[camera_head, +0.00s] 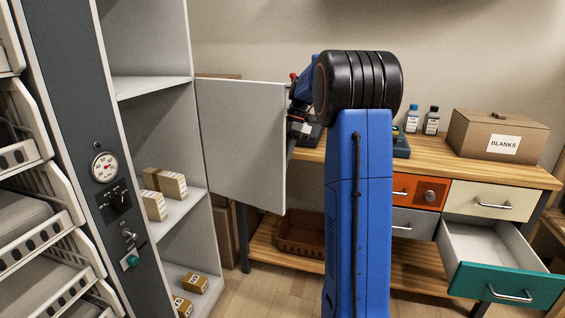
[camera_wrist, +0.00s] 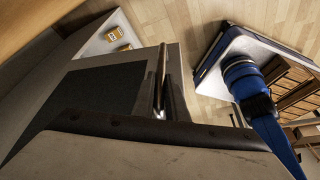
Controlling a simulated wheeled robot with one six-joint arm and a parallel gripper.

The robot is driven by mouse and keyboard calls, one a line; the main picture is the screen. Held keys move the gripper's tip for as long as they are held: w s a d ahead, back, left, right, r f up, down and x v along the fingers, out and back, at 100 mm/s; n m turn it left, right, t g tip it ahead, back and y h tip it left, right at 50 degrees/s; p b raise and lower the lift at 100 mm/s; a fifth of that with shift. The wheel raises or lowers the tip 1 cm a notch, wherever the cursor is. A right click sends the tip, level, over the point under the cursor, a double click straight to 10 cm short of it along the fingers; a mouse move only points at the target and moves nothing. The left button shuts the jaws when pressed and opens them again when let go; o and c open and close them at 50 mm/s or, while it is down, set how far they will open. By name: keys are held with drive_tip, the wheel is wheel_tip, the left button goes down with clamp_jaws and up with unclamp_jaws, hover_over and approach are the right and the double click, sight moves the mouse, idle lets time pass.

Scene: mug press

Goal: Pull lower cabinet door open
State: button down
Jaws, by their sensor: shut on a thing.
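The grey cabinet door (camera_head: 240,145) stands swung well open to the right of the cabinet, its plain face towards the head camera. My gripper (camera_head: 297,122) is at the door's free edge, partly hidden behind the door and my blue arm. In the wrist view, a slim upright metal handle (camera_wrist: 161,75) stands at the edge of the door, and my gripper (camera_wrist: 167,105) is shut on it. The handle is hidden from the head view. The cabinet shelves (camera_head: 182,207) are exposed, with several small cartons (camera_head: 173,186) on them.
A wooden workbench (camera_head: 450,160) stands behind and to the right, with a BLANKS box (camera_head: 500,136) and bottles on top. Its teal drawer (camera_head: 505,285) is pulled out. A brown crate (camera_head: 302,237) sits on the lower shelf. Wire racks (camera_head: 40,195) stand at far left.

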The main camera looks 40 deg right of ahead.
drive_tip(key=c, duration=1.8)
unclamp_jaws()
drive_tip(key=shift+o, duration=0.2)
drive_tip(key=v, duration=1.7)
drive_tip(key=shift+r, duration=0.2)
